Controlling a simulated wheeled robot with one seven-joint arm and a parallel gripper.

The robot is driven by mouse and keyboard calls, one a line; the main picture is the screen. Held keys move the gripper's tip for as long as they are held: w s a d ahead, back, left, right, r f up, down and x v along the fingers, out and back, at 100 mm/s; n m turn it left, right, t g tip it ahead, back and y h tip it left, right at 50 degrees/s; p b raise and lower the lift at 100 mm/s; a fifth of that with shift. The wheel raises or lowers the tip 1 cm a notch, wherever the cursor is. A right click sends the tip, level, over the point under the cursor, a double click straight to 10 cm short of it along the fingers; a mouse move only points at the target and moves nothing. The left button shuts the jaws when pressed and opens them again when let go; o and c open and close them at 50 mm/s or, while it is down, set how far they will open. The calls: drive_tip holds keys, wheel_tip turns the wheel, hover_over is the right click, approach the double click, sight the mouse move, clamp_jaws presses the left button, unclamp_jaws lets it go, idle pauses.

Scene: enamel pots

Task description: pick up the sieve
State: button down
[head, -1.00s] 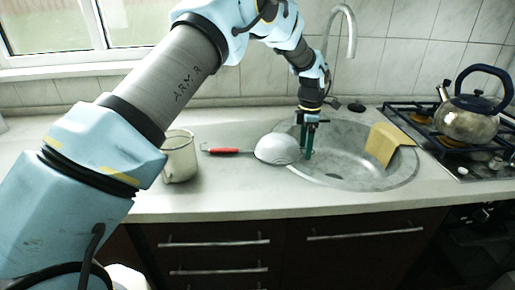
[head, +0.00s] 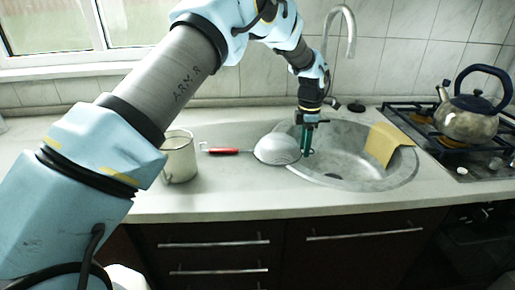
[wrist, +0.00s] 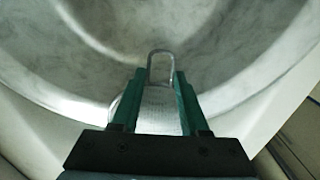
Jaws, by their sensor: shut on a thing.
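The sieve (head: 277,149) lies on the counter at the left rim of the sink, its mesh bowl dome-up. Its red handle (head: 224,150) points left. My gripper (head: 306,148) points down at the right end of the sieve, over the sink's edge. In the wrist view, its green fingers (wrist: 160,84) are shut on the sieve's far end, with the metal loop (wrist: 160,58) reaching past the fingertips and part of the mesh (wrist: 158,115) between them. The handle is out of the wrist view.
A pale enamel mug (head: 179,158) stands left of the sieve, close to my arm. The sink (head: 350,178) has a tall tap (head: 350,35) behind and a yellow cloth (head: 386,143) over its right rim. A kettle (head: 468,118) stands on the stove at right.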

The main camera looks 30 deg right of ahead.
wheel_tip(320, 180, up, 11)
drive_tip(key=b, duration=0.2)
drive_tip(key=shift+f, duration=0.2)
idle(0.4)
